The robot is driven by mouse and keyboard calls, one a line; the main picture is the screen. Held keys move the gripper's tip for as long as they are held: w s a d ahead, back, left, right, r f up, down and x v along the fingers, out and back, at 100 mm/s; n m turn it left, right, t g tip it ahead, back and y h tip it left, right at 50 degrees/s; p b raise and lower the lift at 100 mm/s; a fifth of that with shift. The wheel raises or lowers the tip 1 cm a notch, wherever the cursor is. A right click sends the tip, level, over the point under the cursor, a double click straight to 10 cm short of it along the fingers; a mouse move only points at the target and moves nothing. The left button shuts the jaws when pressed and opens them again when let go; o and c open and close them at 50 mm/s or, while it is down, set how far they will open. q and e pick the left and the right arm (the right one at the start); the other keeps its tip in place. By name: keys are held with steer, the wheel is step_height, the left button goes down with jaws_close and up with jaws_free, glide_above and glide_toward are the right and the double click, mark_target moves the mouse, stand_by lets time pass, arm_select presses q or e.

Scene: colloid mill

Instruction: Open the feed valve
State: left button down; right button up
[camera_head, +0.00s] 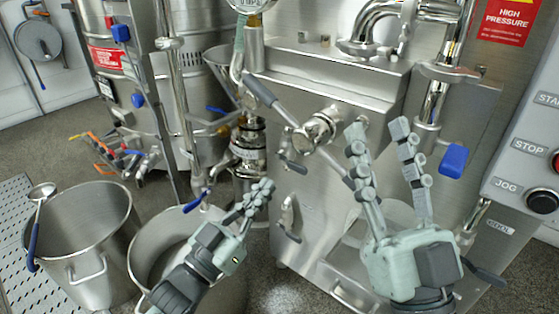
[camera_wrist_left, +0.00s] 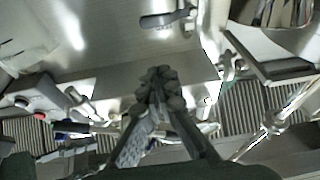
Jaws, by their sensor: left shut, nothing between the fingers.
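Several blue-handled valves are in the head view, and I cannot tell for sure which is the feed valve. Another blue handle (camera_head: 453,160) is on the pipe at the right. My left gripper (camera_head: 268,186) is shut and empty, just right of the lower blue handle and apart from it. Its closed fingers also fill the middle of the left wrist view (camera_wrist_left: 160,78). My right gripper (camera_head: 377,128) is open and empty in front of the mill, its fingers spread upward.
A long bar handle (camera_head: 265,92) runs from the mill front hub (camera_head: 318,130) behind my right fingers. Two steel pots (camera_head: 85,215) (camera_head: 155,240) stand at the lower left, one with a ladle (camera_head: 40,195). A button panel (camera_head: 530,125) is at the right edge.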

arm_select(q)
steer(key=shift+w+r+h, duration=0.3)
arm_select(e)
steer(key=shift+a+r, duration=0.1)
steer(key=shift+r, duration=0.4)
